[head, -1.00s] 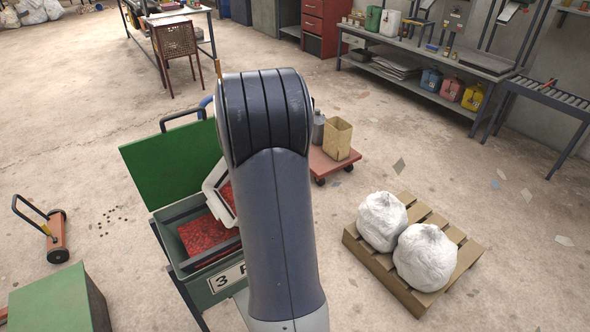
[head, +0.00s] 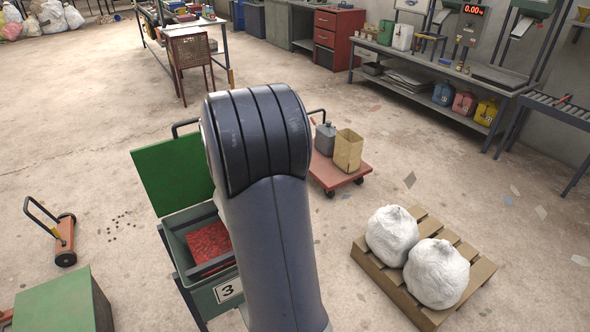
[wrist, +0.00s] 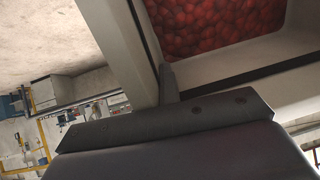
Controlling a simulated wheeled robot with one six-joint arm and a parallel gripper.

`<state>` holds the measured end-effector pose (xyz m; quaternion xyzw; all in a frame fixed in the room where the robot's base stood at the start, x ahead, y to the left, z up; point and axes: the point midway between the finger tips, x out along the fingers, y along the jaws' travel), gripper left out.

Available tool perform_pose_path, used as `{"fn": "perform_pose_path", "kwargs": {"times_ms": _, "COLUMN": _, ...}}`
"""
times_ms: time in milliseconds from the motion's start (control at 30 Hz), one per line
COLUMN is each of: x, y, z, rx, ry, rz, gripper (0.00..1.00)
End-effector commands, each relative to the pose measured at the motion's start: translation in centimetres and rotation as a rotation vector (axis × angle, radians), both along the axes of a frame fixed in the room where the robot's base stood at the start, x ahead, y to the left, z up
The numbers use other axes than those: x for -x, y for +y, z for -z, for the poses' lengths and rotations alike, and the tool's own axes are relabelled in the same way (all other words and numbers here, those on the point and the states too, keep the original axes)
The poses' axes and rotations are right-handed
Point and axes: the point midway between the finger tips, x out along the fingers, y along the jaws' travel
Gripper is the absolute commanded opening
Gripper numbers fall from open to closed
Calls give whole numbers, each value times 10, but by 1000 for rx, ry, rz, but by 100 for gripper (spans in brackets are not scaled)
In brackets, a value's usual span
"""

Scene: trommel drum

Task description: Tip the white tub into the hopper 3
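Hopper 3 (head: 197,214) is a green bin left of my arm in the head view. Its green lid (head: 172,172) stands open and a label "3" is on its front. Red material (head: 209,243) lies inside. The white tub (wrist: 122,45) shows large in the wrist view, with red round pieces in it. My gripper (wrist: 168,82) has a dark finger against the tub's wall and appears shut on it; the other finger is hidden. In the head view my arm hides the gripper and the tub.
A pallet (head: 471,286) with two white sacks stands to the right. A red trolley (head: 334,178) with a grey can and a tan container is behind my arm.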

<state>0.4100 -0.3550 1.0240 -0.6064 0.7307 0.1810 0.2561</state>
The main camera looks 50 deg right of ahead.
Motion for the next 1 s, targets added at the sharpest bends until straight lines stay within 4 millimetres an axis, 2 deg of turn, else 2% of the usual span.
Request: {"fn": "perform_pose_path", "kwargs": {"times_ms": 1000, "x": -9, "y": 28, "z": -11, "rx": 160, "ry": 40, "rz": -1, "gripper": 0}}
